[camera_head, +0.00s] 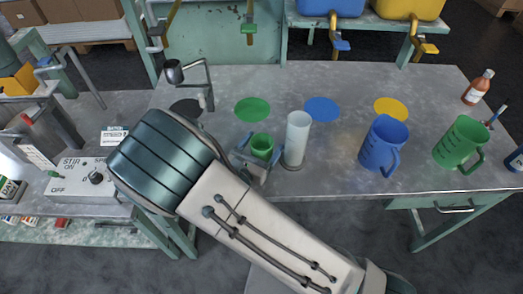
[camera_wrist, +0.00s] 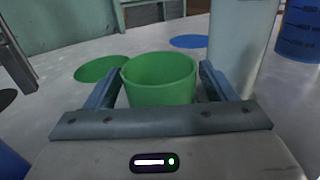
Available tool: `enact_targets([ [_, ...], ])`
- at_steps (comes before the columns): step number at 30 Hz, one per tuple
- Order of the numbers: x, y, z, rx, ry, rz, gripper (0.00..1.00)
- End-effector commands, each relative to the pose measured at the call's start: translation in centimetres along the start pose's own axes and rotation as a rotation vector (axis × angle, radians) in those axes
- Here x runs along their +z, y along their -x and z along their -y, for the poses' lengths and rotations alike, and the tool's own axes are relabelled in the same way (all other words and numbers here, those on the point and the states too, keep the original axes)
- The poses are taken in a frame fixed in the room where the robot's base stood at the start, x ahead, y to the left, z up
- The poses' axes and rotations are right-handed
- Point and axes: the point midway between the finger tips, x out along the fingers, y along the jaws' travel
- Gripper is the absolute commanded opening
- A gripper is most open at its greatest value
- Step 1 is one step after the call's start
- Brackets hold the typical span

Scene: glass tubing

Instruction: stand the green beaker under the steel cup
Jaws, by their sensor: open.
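The small green beaker (camera_head: 262,145) stands upright on the grey bench, left of a tall white cylinder. My gripper (camera_head: 257,152) is open, low over the bench. In the wrist view the beaker (camera_wrist: 160,82) sits between the two fingers of my gripper (camera_wrist: 158,75), with gaps visible on both sides. The steel cup (camera_head: 174,72) is held on a bent metal stand at the bench's back left. A black disc (camera_head: 186,107) lies on the bench below it, partly near my arm. The steel cup does not show in the wrist view.
The white cylinder (camera_head: 298,138) stands close right of the beaker. A blue jug (camera_head: 383,145) and green jug (camera_head: 459,143) stand farther right. Green (camera_head: 252,109), blue (camera_head: 322,109) and yellow (camera_head: 391,109) discs lie empty behind. A stirrer box (camera_head: 80,179) is at left.

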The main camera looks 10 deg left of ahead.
Motion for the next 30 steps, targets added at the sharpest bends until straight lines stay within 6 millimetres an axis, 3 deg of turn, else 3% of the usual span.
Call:
enact_targets([
  [1, 0.0, 0.0, 0.0, 0.0, 0.0, 0.0, 0.75],
  [6, 0.0, 0.0, 0.0, 0.0, 0.0, 0.0, 0.29],
  [20, 0.6, 0.0, 0.0, 0.0, -0.001, 0.0, 0.26],
  [26, 2.7, 0.0, 0.0, -0.001, -0.004, 0.0, 0.26],
  [30, 5.4, 0.0, 0.0, 0.0, -0.007, 0.0, 0.26],
])
